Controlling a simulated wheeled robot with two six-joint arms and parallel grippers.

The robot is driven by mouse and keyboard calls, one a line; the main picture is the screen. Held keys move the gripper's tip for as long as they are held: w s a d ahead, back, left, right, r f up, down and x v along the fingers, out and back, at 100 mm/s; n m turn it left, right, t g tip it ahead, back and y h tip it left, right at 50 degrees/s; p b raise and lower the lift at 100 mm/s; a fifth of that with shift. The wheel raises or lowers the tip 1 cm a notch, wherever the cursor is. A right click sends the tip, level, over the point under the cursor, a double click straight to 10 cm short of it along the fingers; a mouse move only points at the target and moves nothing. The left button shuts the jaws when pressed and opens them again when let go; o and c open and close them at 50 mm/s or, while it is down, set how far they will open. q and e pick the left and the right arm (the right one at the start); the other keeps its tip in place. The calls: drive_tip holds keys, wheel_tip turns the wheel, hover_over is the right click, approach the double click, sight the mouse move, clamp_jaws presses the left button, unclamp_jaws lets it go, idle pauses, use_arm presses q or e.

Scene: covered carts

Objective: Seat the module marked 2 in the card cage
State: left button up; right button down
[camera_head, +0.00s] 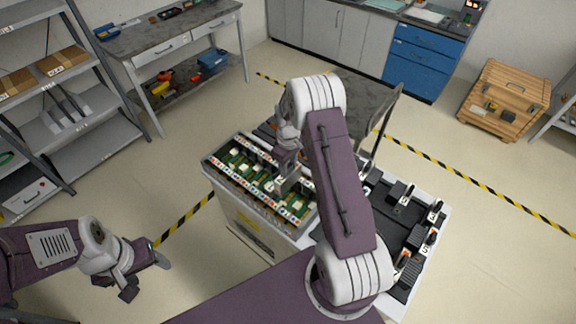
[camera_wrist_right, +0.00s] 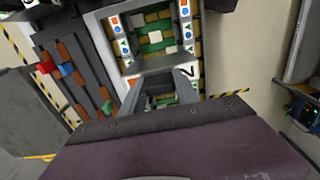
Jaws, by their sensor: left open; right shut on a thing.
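The card cage (camera_head: 225,172) is an open frame with green boards and coloured label strips, on top of the white cart. My right gripper (camera_head: 285,168) is over the cage, shut on a grey module (camera_head: 281,185). In the right wrist view this module (camera_wrist_right: 166,84) stands in front of the cage (camera_wrist_right: 152,30), and a dark mark like a 2 shows at its right side. Its lower end is hidden, so I cannot tell whether it is in a slot. My left gripper (camera_head: 146,278) is open and empty, low at the left, apart from the cart.
A black tray (camera_head: 385,210) at the cart's right holds several dark modules (camera_head: 401,192), partly behind my right arm. A grey cover (camera_head: 372,98) stands up behind the cage. A shelf rack is at the left and a wooden crate (camera_head: 505,92) at the far right.

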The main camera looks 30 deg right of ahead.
drive_tip(key=f, duration=0.1)
drive_tip(key=w+f+b, duration=0.1)
drive_tip(key=f, duration=0.1)
drive_tip(key=shift+f+b, duration=0.4)
drive_tip(key=shift+b, duration=0.1)
drive_tip(key=shift+s+f+b, duration=0.25)
drive_tip(key=shift+f+b, duration=0.5)
drive_tip(key=shift+f, duration=0.1)
drive_tip(key=shift+w+f+b, duration=0.2)
drive_tip(key=shift+f+b, duration=0.75)
drive_tip(key=shift+f, duration=0.55)
use_arm(q)
wheel_tip(320, 180, down, 7)
drive_tip(key=b, duration=0.1)
drive_tip(key=shift+w, duration=0.4)
use_arm(e)
drive_tip(key=shift+f, duration=0.75)
use_arm(q)
drive_tip(key=shift+f, duration=0.2)
use_arm(e)
drive_tip(key=shift+s+f, duration=0.1)
drive_tip(key=shift+f, duration=0.05)
drive_tip(key=c, duration=0.8)
unclamp_jaws()
drive_tip(key=shift+c, duration=0.2)
